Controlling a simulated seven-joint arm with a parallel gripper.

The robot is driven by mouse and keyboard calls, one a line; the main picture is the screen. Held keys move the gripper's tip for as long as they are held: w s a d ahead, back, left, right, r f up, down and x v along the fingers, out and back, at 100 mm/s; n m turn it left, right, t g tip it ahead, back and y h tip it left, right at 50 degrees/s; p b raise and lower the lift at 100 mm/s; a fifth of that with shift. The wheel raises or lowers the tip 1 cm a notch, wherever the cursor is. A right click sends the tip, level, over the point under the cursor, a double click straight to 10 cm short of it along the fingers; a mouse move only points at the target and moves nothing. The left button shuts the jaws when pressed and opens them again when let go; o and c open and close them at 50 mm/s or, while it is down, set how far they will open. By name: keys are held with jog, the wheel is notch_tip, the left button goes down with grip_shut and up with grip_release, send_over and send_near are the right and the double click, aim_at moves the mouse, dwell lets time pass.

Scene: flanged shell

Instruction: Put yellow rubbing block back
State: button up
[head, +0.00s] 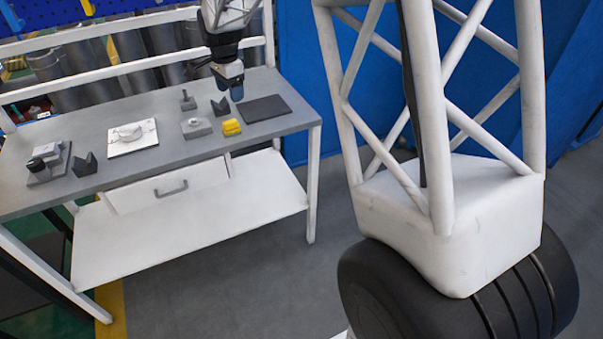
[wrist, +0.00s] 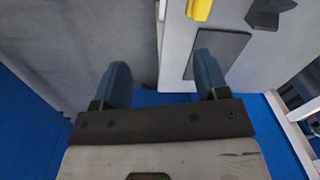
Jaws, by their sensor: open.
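The yellow rubbing block (head: 231,127) rests on the grey workbench, near its front edge and left of a dark flat mat (head: 264,108). It also shows at the top of the wrist view (wrist: 199,9), partly cut off by the frame edge. My gripper (head: 230,91) is above the back right part of the bench, near the mat. In the wrist view its two blue fingers (wrist: 166,82) are spread apart with nothing between them. The mat shows in the wrist view (wrist: 217,58) beyond the right finger.
A white plate (head: 132,137) with a pale part lies further left, near a dark fixture (head: 48,162).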

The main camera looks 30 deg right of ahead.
jog(key=s+r+n+t, duration=0.1)
jog(key=s+r+n, duration=0.35)
jog(key=s, duration=0.75)
jog(key=s+r+n, duration=0.3)
jog(key=s+r, duration=0.2)
jog(key=s, duration=0.7)
jog(key=s+f+n, duration=0.1)
jog(key=s+n, duration=0.2)
jog(key=s, duration=0.8)
jog(key=s+f+n+t, duration=0.1)
jog(key=s+n, duration=0.3)
jog(key=s, duration=0.7)
jog(key=shift+d+f, duration=0.3)
jog(key=shift+f, duration=0.25)
